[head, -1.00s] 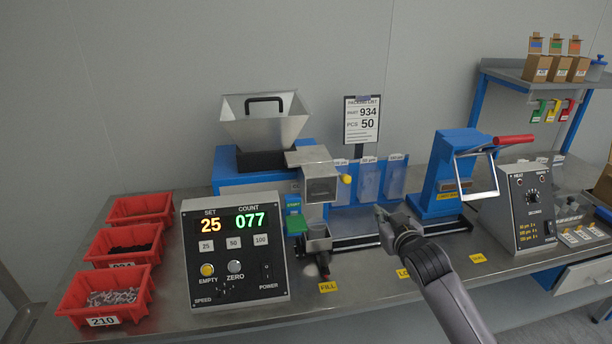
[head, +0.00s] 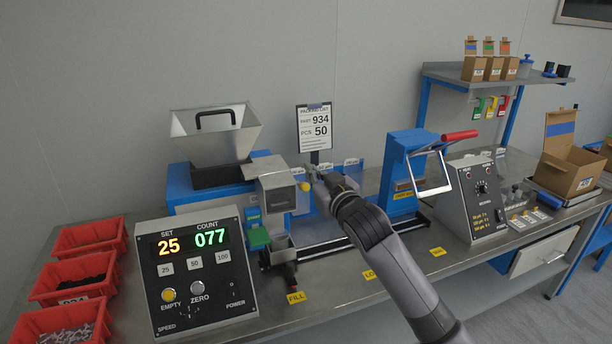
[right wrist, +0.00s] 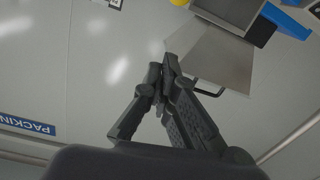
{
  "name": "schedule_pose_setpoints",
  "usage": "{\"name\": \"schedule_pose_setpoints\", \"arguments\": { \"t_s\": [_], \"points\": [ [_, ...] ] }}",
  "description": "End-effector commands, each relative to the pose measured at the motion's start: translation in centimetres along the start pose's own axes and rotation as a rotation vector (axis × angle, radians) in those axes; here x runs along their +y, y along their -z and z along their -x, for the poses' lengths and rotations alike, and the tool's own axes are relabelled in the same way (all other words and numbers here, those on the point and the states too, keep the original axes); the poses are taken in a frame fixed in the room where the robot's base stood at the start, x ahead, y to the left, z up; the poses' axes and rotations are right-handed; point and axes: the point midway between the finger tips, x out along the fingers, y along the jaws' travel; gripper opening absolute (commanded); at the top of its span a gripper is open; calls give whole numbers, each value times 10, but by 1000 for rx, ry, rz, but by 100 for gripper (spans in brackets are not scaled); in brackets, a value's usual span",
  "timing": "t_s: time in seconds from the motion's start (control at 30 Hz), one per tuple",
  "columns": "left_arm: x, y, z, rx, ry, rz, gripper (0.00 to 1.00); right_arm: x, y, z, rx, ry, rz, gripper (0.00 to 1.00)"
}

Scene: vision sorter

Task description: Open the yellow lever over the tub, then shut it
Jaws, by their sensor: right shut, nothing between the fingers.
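The yellow lever (head: 305,187) shows as a round knob on the right side of the metal outlet box (head: 282,202). Only the knob shows clearly, and its arm is hidden. The small metal tub (head: 282,246) stands below the box, on the rail by the FILL label. My right gripper (head: 313,172) is shut and empty, just right of and slightly above the knob; I cannot tell whether it touches. In the right wrist view the shut fingers (right wrist: 168,64) point up the picture, and the yellow knob (right wrist: 180,2) is at the top edge, apart from them. My left gripper is not in view.
The counter panel (head: 203,272) reads SET 25, COUNT 077. The metal hopper (head: 215,135) stands behind. The packing list sign (head: 315,130) is close behind my right gripper. The blue sealer (head: 400,160) with a red handle stands to the right. Red bins (head: 70,285) are at left.

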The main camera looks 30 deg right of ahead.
Motion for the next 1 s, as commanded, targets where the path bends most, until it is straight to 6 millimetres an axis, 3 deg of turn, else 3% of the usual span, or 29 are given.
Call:
{"name": "schedule_pose_setpoints", "arguments": {
  "t_s": [0.1,0.37,0.43,0.6,1.0],
  "points": [
    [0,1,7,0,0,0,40,1,3,-27,1,-1,-2,0],
    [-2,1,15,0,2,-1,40,0,2,-72,0,-1,1,0],
    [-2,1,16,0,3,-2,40,0,-13,-66,-6,1,1,0],
    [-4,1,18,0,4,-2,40,0,-30,-59,-2,1,1,0],
    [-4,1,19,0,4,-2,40,0,-38,-56,1,0,1,0]
  ]
}}
